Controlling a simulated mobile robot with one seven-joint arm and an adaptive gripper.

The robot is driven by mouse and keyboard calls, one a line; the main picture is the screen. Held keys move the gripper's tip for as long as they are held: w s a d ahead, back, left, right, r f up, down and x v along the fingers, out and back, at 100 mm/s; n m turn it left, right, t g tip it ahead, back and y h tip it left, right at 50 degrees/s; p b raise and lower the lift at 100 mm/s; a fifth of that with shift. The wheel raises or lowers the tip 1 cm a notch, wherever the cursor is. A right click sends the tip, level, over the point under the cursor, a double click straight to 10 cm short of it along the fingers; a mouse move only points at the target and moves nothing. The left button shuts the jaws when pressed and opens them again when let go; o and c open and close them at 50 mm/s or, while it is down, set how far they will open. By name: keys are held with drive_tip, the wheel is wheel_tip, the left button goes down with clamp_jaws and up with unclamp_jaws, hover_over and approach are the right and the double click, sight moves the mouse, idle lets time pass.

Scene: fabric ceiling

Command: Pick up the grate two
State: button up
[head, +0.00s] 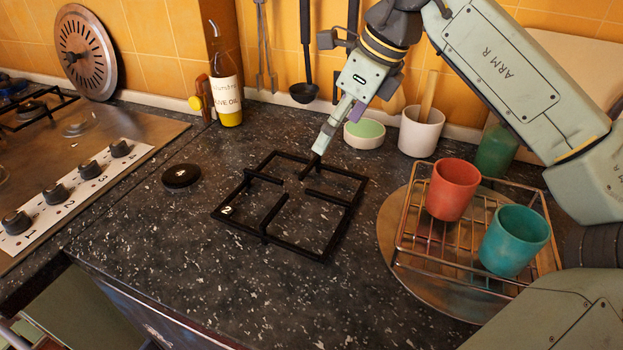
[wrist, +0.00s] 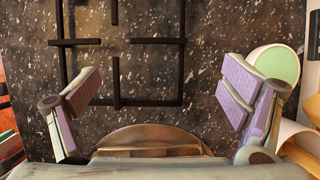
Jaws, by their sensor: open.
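The grate marked 2 (head: 293,247) is a black square frame with short inward bars, lying flat on the dark speckled counter in the head view. In the wrist view its bars (wrist: 155,41) run across the upper left and middle, cut off by the top edge. My gripper (head: 320,148) is at the far edge of the grate in the head view, pointing down. In the wrist view its purple-padded fingers (wrist: 165,98) are wide apart with nothing held between them. The exact height of the fingertips over the counter is hard to tell.
A round metal plate with a wire rack (head: 405,262) stands to the right, with a red cup (head: 453,188) and a teal cup (head: 514,240). A green-topped bowl (head: 364,134) and white pot (head: 420,132) are behind. A black burner cap (head: 181,177) lies left; the front counter is clear.

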sight(311, 165)
drive_tip(key=p+x, duration=0.1)
drive_tip(key=x, duration=0.4)
drive_tip(key=shift+w+a+f+p, duration=0.15)
drive_tip(key=shift+a+f+p, duration=0.2)
drive_tip(key=shift+f, duration=0.2)
drive_tip(key=p+x, duration=0.1)
drive_tip(key=x, duration=0.3)
drive_tip(key=shift+a+f, duration=0.1)
drive_tip(key=shift+a, duration=0.05)
drive_tip(key=shift+c, duration=0.2)
drive_tip(key=c, duration=1.6)
